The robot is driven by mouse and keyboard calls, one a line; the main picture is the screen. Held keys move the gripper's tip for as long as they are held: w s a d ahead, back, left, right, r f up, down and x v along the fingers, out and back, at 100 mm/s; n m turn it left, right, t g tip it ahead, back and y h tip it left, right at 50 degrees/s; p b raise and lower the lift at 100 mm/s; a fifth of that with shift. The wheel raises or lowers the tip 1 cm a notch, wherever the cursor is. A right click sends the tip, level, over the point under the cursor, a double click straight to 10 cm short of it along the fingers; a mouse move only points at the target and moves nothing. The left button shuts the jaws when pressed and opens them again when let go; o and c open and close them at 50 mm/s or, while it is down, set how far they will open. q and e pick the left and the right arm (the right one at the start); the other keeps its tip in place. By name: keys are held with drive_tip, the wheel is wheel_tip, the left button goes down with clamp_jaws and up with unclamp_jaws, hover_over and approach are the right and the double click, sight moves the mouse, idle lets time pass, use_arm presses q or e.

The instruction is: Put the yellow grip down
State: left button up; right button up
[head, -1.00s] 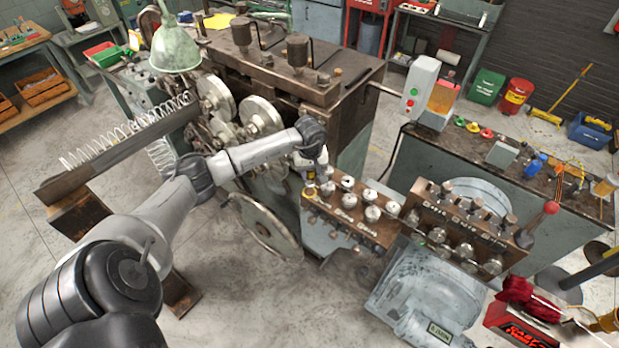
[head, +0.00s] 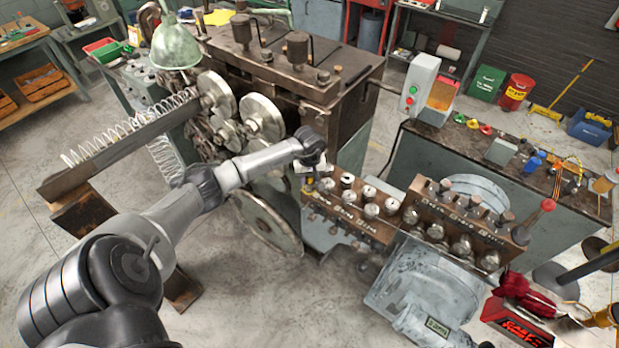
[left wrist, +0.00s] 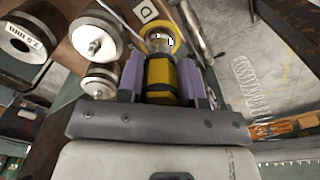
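The yellow grip (left wrist: 161,80), with dark bands, lies between the two purple fingers of my left gripper (left wrist: 162,90) in the left wrist view. The fingers appear to press it on both sides. A yellow ring (left wrist: 176,33) around a metal piece shows just beyond it; I cannot tell whether they touch. In the head view my left gripper (head: 311,172) is at the left end of the brown roller block (head: 345,222). It is small and partly hidden by my wrist there, with a bit of yellow below it. My right gripper is not in view.
Several metal rollers (head: 371,210) stand on the block beside my left gripper. A white card marked D (left wrist: 146,11) is close by in the wrist view. The coiler machine (head: 345,110) rises behind, and a large handwheel (head: 268,225) is at the left. Open floor lies in front.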

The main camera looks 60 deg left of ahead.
use_arm(q)
drive_tip(key=o, duration=0.4)
drive_tip(key=shift+r, duration=0.1)
